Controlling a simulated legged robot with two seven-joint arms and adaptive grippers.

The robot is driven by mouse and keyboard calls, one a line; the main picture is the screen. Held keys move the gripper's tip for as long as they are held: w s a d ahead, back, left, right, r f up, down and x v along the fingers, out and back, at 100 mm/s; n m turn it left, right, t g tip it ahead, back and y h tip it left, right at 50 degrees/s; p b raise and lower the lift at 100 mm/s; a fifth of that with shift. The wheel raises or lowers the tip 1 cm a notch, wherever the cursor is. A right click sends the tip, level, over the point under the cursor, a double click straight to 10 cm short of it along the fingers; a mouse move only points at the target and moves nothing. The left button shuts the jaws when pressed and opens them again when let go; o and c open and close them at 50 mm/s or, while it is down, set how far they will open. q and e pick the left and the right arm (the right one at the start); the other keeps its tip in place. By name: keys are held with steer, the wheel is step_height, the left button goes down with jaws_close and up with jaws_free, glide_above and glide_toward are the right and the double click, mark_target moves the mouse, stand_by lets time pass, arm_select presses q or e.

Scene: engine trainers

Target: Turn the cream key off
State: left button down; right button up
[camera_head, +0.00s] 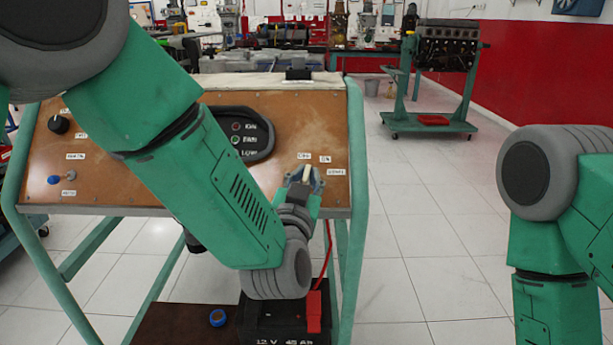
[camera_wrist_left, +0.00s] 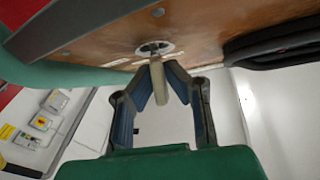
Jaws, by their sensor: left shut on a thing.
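The cream key (camera_head: 307,173) sits in its switch on the right part of the brown panel (camera_head: 190,170). In the left wrist view the key (camera_wrist_left: 159,83) points out from a round metal collar (camera_wrist_left: 154,48) on the panel. My left gripper (camera_head: 303,182) is at the key, and its two blue-padded fingers (camera_wrist_left: 163,80) are closed in on the key from both sides. Part of the key is hidden between the fingertips in the head view. My right arm shows at the right edge of the head view, but its gripper is out of view.
A black gauge cluster (camera_head: 240,135), a black knob (camera_head: 58,124) and a blue switch (camera_head: 54,180) are on the panel. A black battery (camera_head: 275,322) stands below. An engine on a green stand (camera_head: 440,85) is at the back right. The tiled floor right of the panel is clear.

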arm_select(q)
steer(key=shift+s+d+f+n+y, duration=0.1)
steer(key=shift+f+n+y, duration=0.1)
steer(key=shift+n+y, duration=0.65)
steer(key=shift+s+d+f+n+y, duration=0.1)
steer(key=shift+f+n+y, duration=0.05)
steer(key=shift+n+y, duration=0.65)
steer(key=shift+n, duration=0.45)
steer(key=c, duration=1.6)
jaws_free()
steer(key=shift+c, duration=0.2)
steer(key=shift+w+r, duration=0.15)
steer(key=shift+r, duration=0.2)
step_height(320, 180, up, 10)
steer(key=shift+f, duration=0.25)
